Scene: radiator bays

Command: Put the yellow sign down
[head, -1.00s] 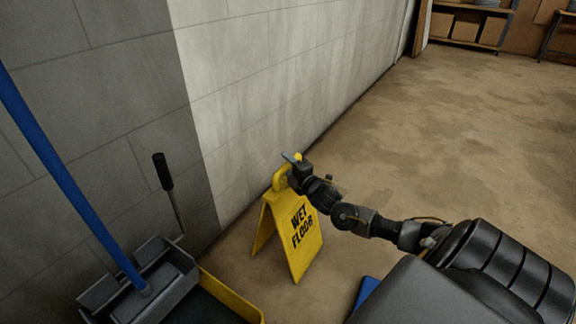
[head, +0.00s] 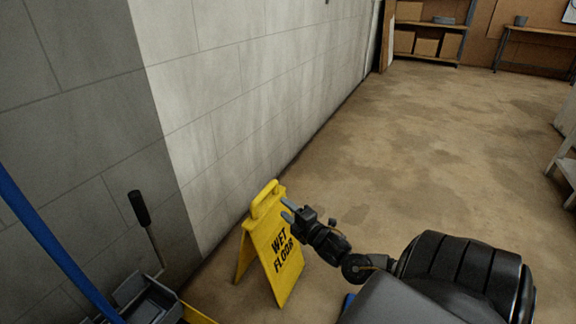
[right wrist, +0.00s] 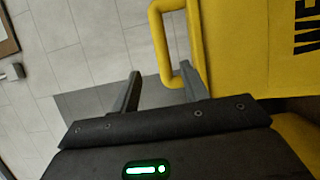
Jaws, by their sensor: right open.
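The yellow wet floor sign (head: 272,250) stands upright on the floor close to the wall, its two panels spread like a tent. Its looped handle (head: 264,198) is at the top. My right gripper (head: 287,209) is open just right of the handle, its fingers pointing toward it. In the right wrist view the handle (right wrist: 158,40) shows at the fingertips of the open right gripper (right wrist: 160,85), with nothing clamped between them. The sign's panel (right wrist: 262,50) fills the right of that view. My left gripper is not in view.
A grey wringer bucket (head: 150,300) with a black lever (head: 140,208) and a blue pole (head: 50,245) stand at lower left by the wall. Shelves with boxes (head: 427,45) and a table (head: 540,32) are at the back. The floor (head: 430,150) beyond is open.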

